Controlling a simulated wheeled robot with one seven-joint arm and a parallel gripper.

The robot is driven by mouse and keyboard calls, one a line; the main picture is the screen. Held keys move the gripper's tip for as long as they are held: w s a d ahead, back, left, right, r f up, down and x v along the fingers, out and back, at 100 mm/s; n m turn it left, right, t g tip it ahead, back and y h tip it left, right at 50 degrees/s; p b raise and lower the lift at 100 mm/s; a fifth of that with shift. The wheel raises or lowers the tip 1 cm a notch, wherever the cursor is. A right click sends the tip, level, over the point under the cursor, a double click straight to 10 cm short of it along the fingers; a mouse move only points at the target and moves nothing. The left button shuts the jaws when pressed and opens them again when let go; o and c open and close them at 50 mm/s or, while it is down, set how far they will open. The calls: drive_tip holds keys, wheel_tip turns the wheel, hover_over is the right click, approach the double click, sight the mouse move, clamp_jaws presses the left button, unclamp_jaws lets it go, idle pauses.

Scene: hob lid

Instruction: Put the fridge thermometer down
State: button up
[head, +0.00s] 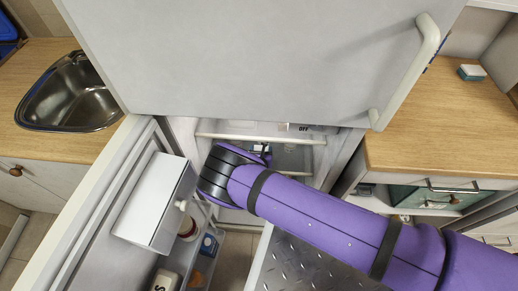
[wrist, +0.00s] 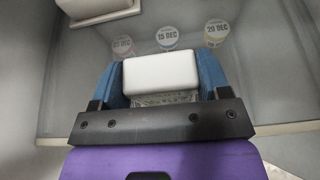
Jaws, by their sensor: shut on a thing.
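The fridge thermometer, a small white block (wrist: 160,72), lies between the two blue fingers of my gripper (wrist: 160,82) in the wrist view. The fingers are shut on its left and right sides. A clear, patterned part shows just below the white block. Behind it is a smooth grey, see-through-looking surface; I cannot tell whether the thermometer touches it. In the head view my purple arm reaches into the open fridge, and the gripper and thermometer are hidden by the wrist there.
The fridge shelf's front edge (head: 260,137) is behind my wrist. A white door box (head: 158,203) is close on the left, above bottles and jars. A large grey door with a handle (head: 428,50) overhangs the opening.

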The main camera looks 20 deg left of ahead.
drive_tip(key=o, duration=1)
drive_tip(key=shift+f, duration=0.1)
drive_tip(key=shift+s+r, duration=0.2)
drive_tip(key=shift+s, duration=0.05)
drive_tip(key=v, duration=1.1)
drive_tip(key=shift+s, duration=0.3)
drive_tip(key=shift+d, duration=0.1)
